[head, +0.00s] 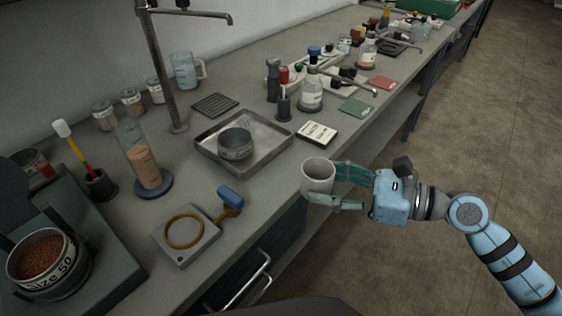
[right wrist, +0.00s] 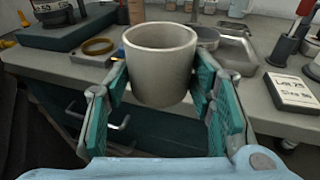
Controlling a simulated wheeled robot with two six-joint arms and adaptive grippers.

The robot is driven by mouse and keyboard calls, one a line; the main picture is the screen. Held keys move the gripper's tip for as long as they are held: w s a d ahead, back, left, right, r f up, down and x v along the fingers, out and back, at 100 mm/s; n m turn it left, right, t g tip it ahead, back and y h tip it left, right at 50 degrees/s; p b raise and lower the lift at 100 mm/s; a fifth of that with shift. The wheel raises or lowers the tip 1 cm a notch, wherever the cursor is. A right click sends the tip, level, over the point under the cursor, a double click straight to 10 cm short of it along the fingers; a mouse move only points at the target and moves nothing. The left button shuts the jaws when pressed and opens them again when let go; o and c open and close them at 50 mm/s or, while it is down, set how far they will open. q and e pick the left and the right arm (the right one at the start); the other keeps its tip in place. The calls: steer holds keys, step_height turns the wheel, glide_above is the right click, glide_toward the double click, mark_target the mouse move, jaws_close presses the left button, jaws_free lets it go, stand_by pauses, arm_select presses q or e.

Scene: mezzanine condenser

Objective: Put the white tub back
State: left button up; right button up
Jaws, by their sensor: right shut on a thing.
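The white tub (head: 316,174) is a small, open-topped, off-white cup, held upright in front of the bench edge. My right gripper (head: 338,187) is shut on it, with teal finger pads on either side. In the right wrist view the tub (right wrist: 160,65) sits between the two fingers (right wrist: 160,85), and its inside looks empty where it shows. The drawer front lies behind and below it. My left gripper is not in view.
A metal tray (head: 205,150) holding a grey sieve (head: 236,144) lies left of the tub. A card (head: 317,132) and a bottle (head: 311,95) stand behind. A brass ring on a plate (head: 186,238) and a blue-handled tool (head: 230,197) lie nearer. Bench space beside the tray's front edge is clear.

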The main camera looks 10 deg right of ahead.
mark_target(299, 178)
steer(key=w+a+r+m+t+h+p, duration=0.3)
steer(key=w+r+t, duration=0.1)
steer(key=w+r, duration=0.8)
steer(key=f+b, duration=0.2)
steer(key=f, duration=0.4)
steer(key=f+b, duration=0.2)
steer(key=f, duration=0.5)
steer(key=f+b, duration=0.2)
steer(key=f, duration=0.4)
steer(key=shift+s+d+f, duration=0.2)
steer(key=shift+s, duration=0.05)
steer(key=shift+f, duration=0.1)
steer(key=o, duration=1.2)
steer(key=shift+c, duration=0.2)
steer(key=shift+s+d, duration=0.1)
steer(key=v, duration=1.1)
steer(key=shift+s+d+r+p, duration=0.15)
steer(key=shift+s+r+p, duration=0.1)
steer(key=shift+r+p, duration=0.15)
